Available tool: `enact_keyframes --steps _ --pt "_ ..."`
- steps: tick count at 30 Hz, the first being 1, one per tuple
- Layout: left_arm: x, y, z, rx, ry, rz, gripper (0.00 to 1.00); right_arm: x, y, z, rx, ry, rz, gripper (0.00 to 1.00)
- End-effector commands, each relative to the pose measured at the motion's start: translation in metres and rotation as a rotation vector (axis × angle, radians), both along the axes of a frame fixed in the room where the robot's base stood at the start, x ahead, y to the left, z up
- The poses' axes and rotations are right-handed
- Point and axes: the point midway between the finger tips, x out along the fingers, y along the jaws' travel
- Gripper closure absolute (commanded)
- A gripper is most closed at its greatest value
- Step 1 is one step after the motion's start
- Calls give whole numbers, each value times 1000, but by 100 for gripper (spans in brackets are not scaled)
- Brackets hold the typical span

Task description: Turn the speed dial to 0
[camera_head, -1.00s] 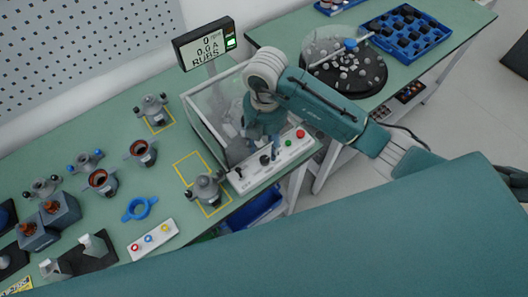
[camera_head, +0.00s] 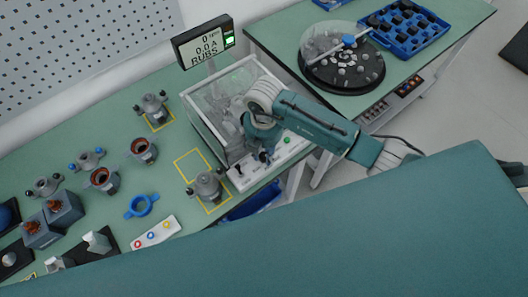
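The white control panel (camera_head: 252,181) runs along the front of the clear-walled test box (camera_head: 207,128). A dark knob (camera_head: 265,157), seemingly the speed dial, is on the panel; its pointer setting is too small to read. My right gripper (camera_head: 261,148) points down right above and behind the knob; whether it touches it I cannot tell. Its fingers are small and partly hidden by the wrist, so open or shut is unclear. My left gripper is not in view.
A green button (camera_head: 287,140) and a black switch (camera_head: 239,170) are also on the panel. A stator part (camera_head: 207,185) stands just left of the panel. A blue ring (camera_head: 141,205) lies farther left. A round dark tray (camera_head: 343,72) is on the table behind.

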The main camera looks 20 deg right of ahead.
Motion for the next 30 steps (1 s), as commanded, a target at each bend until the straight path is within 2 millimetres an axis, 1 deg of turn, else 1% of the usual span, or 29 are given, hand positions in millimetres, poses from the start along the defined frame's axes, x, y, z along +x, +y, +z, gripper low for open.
enact_keyframes --steps 5,9,12,19,20,21,22,23,30 --pt "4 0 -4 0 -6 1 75 1 -1 -1 -4 -1 31 100" --pt "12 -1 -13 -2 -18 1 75 2 -2 -1 -4 -4 175 100" --pt "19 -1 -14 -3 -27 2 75 2 -2 0 -4 -1 228 100" --pt "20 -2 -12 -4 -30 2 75 1 -2 1 -3 -1 230 100" --pt "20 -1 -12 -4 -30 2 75 1 -2 1 -3 -1 230 71" --pt "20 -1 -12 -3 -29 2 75 1 -2 1 -3 -1 230 63" --pt "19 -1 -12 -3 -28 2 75 1 -1 1 -3 -1 230 57" --pt "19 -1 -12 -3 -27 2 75 1 -1 1 -3 -1 230 56" --pt "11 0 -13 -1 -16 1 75 1 -1 1 -1 0 230 56"
